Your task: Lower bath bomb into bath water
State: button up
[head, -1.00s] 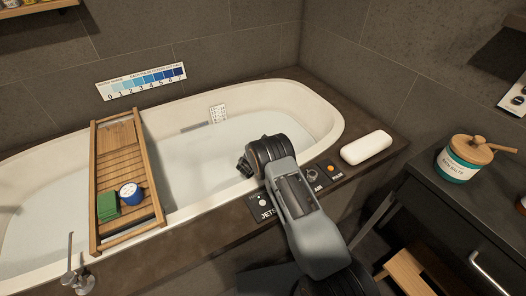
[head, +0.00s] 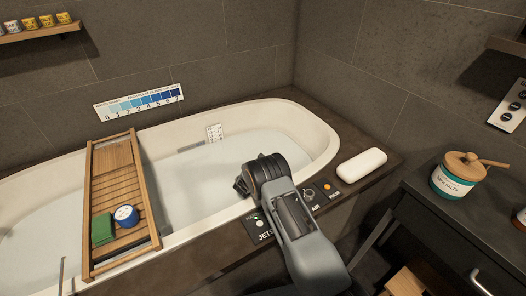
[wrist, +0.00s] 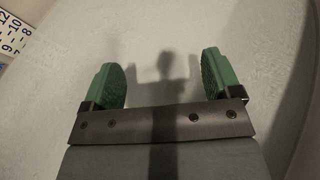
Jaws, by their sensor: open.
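The bath water (head: 205,180) fills the white tub (head: 322,140) and looks pale and still. My gripper (wrist: 168,78) is open over the water, with green pads wide apart and nothing between them. Shadows of the arm and gripper fall on the pale surface in the wrist view. In the head view my dark wrist is above the tub's near rim, and it hides the fingertips. I cannot make out a bath bomb in the water or in my gripper.
A wooden caddy (head: 97,185) spans the tub at left, holding a green block (head: 103,230) and a blue tub with a light lid (head: 126,216). A white cushion (head: 361,165) lies on the right ledge. A bath salts jar (head: 455,178) stands on the dark cabinet.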

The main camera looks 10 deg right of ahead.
notch_tip(320, 180, up, 20)
jog(key=p, duration=1.2)
jog(key=s+d+r+n+t+y+p, duration=0.1)
jog(key=s+r+n+p, duration=0.1)
jog(key=s+r, duration=0.6)
jog(key=shift+s+r+y, duration=0.4)
jog(key=shift+s, duration=0.15)
jog(key=shift+d, duration=0.1)
